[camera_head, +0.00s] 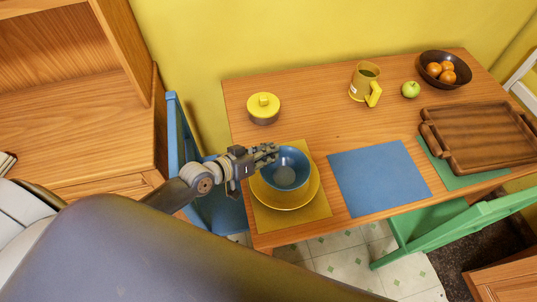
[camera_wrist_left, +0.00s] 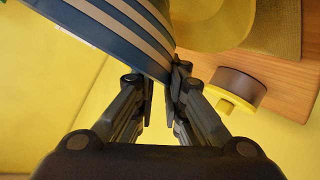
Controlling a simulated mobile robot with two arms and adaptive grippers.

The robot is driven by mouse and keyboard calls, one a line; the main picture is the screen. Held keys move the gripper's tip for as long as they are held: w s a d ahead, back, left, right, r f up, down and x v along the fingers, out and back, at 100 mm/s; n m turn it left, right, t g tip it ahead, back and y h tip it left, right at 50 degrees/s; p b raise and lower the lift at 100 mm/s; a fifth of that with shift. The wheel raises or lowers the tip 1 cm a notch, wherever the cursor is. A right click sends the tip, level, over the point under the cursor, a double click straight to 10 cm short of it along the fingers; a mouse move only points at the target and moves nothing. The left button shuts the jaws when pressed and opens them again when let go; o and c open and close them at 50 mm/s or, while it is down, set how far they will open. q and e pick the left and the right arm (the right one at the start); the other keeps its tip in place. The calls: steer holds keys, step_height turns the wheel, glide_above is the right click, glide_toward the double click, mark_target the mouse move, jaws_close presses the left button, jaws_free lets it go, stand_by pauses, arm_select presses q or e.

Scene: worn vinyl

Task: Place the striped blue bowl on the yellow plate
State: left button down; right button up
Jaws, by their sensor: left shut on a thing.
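The striped blue bowl (camera_head: 286,173) is over the yellow plate (camera_head: 291,204) in the head view, roughly upright with its inside showing. I cannot tell whether its base touches the plate. My left gripper (camera_head: 267,155) is shut on the bowl's rim at its upper left side. In the left wrist view the bowl's tan-striped outer wall (camera_wrist_left: 128,32) reaches between the fingertips (camera_wrist_left: 158,84). Part of the plate (camera_wrist_left: 212,24) shows beyond it. The plate lies on a yellow mat (camera_head: 318,208). My right gripper is not in view.
A yellow-lidded pot (camera_head: 263,107) stands behind the bowl. A blue mat (camera_head: 380,178) lies bare to the right. Further right are a wooden tray (camera_head: 483,135), a yellow mug (camera_head: 364,82), a green apple (camera_head: 410,89) and a dark fruit bowl (camera_head: 445,70). A blue chair (camera_head: 219,209) is at the left edge.

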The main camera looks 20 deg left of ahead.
arm_select(q)
steer(key=shift+f, duration=0.8)
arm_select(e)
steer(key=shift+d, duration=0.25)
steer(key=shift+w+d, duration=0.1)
arm_select(q)
steer(key=c, duration=1.6)
jaws_free()
steer(key=shift+f, duration=0.1)
steer(key=shift+c, duration=0.2)
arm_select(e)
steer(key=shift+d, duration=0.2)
arm_select(q)
steer(key=shift+s, duration=0.1)
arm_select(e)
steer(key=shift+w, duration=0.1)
arm_select(q)
steer(key=v, duration=1.2)
steer(key=shift+b, duration=0.3)
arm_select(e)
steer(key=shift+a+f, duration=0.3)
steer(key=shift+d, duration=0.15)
